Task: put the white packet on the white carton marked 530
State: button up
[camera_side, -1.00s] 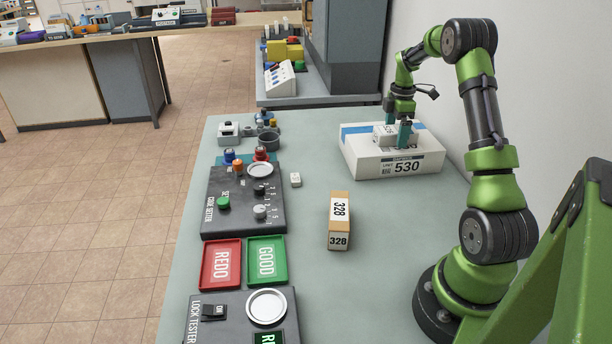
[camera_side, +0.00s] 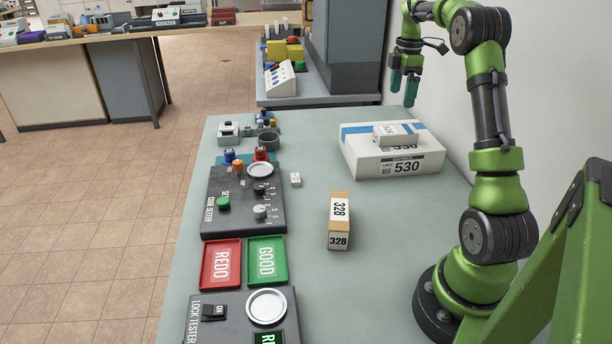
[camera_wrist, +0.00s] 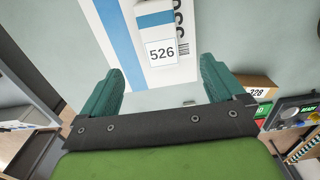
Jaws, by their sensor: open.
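The white packet (camera_side: 396,134) lies flat on top of the white carton marked 530 (camera_side: 400,165) at the far right of the table. In the wrist view the packet (camera_wrist: 160,50) shows the label 526 and a blue stripe, with the carton's white top and blue band (camera_wrist: 115,35) around it. My gripper (camera_side: 403,92) is open and empty, up above the carton and apart from the packet. Its two teal fingers also show in the wrist view (camera_wrist: 160,88), with nothing between them but the view of the packet beyond.
A brown box marked 328 (camera_side: 339,222) stands mid-table. A dark code setter panel (camera_side: 240,215), a red REDO tray (camera_side: 221,264), a green GOOD tray (camera_side: 267,260) and a lock tester (camera_side: 235,318) line the left side. The table between the carton and box is clear.

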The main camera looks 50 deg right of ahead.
jog(key=w+a+r+m+t, duration=0.1)
jog(key=a+r+m+t, duration=0.2)
jog(key=a, duration=0.8)
jog(key=w+a+r+m, duration=0.15)
jog(key=a+r, duration=0.25)
jog(key=a, duration=0.7)
jog(key=s+a+f+m+t+y, duration=0.1)
jog(key=s+a+m, duration=0.3)
jog(key=a, duration=0.5)
jog(key=s+a+f+m+t+y, duration=0.1)
jog(key=s+a+f+m+t, duration=0.1)
jog(key=s+a, duration=0.5)
jog(key=a+m+t, duration=0.1)
jog(key=a+m, duration=0.1)
jog(key=a, duration=0.1)
jog(key=shift+s+a+f, duration=0.15)
jog(key=shift+s+f, duration=0.15)
jog(key=shift+f, duration=0.05)
